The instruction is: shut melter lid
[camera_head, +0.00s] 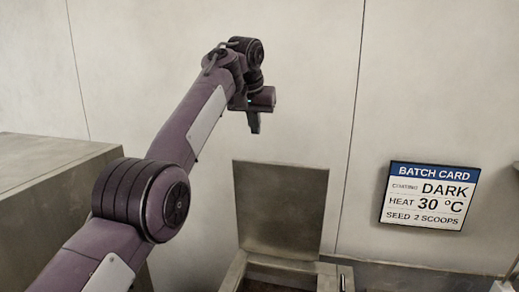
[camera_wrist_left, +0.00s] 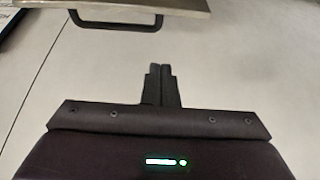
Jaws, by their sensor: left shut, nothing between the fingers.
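The melter lid (camera_head: 280,208) is a brown-grey metal plate. It stands open, about upright, at the back of the melter (camera_head: 236,272), whose dark opening shows at the bottom of the head view. My left gripper (camera_head: 255,128) is up in front of the wall, above and a little left of the lid's top edge. In the left wrist view its fingers (camera_wrist_left: 160,72) are together and empty. A metal plate edge, likely the lid (camera_wrist_left: 180,5), crosses the top there with a dark bar handle (camera_wrist_left: 115,20), apart from the fingertips. My right gripper is out of view.
A batch card (camera_head: 428,197) reading DARK, 30 °C and 2 scoops hangs on the wall at right. A large metal box (camera_head: 45,170) stands at the left. The wall space between the lid and card is bare.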

